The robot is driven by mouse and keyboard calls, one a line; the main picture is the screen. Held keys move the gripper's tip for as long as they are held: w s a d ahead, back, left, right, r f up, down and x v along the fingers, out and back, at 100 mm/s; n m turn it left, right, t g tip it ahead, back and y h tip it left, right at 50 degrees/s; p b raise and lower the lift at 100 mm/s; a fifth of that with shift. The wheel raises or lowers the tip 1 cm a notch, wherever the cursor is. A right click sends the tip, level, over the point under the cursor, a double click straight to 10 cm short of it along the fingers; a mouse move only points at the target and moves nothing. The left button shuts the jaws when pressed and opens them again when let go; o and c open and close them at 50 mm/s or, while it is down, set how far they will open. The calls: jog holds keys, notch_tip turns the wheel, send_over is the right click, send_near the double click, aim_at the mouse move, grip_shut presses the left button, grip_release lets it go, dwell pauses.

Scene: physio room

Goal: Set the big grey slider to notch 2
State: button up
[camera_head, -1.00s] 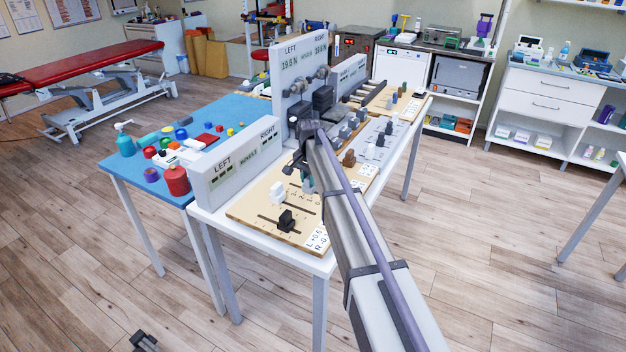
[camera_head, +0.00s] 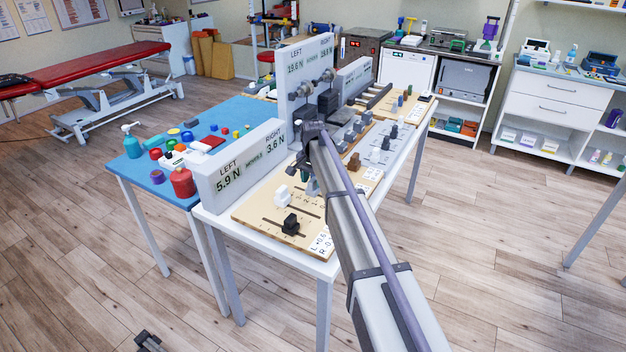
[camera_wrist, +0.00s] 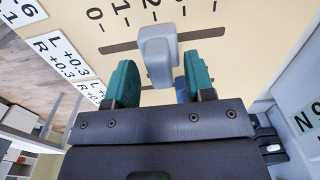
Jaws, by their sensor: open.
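In the wrist view a light grey slider knob (camera_wrist: 158,50) stands in a dark slot on a tan board (camera_wrist: 225,22). Printed numbers 0, 1 and 2 run along the slot from the left, and the knob appears about level with the 2 mark; its height makes this hard to judge. My gripper (camera_wrist: 162,72) is open. Its two teal fingers are on either side of the knob, with a visible gap on each side. In the head view my gripper (camera_head: 310,182) is low over the board, and my arm hides part of it.
A white slider knob (camera_head: 283,198) and a black one (camera_head: 291,224) show on the near board. A display panel (camera_head: 240,165) beside it reads LEFT 5.9 N and RIGHT 3.6 N. A taller display (camera_head: 305,65) stands behind. Other slider boards (camera_head: 390,135) lie farther along the table.

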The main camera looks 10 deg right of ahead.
aim_at(313, 180)
notch_tip(313, 180, up, 10)
jog(key=p, duration=0.9)
jog(key=s+d+n, duration=0.1)
jog(key=s+n, duration=0.7)
jog(key=s, duration=3)
